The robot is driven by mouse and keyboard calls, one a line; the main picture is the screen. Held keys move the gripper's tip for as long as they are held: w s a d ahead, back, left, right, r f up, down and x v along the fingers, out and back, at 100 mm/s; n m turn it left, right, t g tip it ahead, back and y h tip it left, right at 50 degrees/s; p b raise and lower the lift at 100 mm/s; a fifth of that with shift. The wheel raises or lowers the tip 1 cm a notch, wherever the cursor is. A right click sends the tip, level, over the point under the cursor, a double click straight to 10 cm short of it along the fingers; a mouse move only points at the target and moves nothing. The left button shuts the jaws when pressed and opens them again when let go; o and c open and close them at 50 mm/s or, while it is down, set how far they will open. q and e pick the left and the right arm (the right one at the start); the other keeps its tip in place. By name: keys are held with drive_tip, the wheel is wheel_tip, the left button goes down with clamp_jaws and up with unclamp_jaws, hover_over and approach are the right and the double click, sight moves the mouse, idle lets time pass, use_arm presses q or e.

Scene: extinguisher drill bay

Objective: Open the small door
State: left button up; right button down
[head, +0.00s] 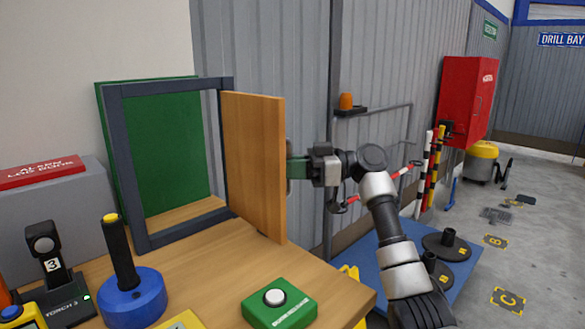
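The small wooden door (254,165) stands swung well open from the dark grey frame (130,165), joined at the frame's right post. Through the frame's opening a green panel (175,155) shows. My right gripper (297,168) is at the right of the door, by its free edge, at about mid height. My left gripper is not in view.
On the wooden bench (210,265) stand a green box with a white button (279,305), a blue-based joystick (132,295), a torch (50,265) and a grey alarm log box (50,210). A rail with an orange beacon (346,102) stands behind my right arm. Bench space before the frame is clear.

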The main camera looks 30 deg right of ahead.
drive_tip(key=c, duration=1.6)
unclamp_jaws()
drive_tip(key=shift+a, duration=0.1)
drive_tip(key=o, duration=0.4)
drive_tip(key=shift+w+a, duration=0.2)
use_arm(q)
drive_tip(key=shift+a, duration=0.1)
use_arm(e)
drive_tip(key=shift+s+d, duration=0.1)
drive_tip(key=shift+d, duration=0.1)
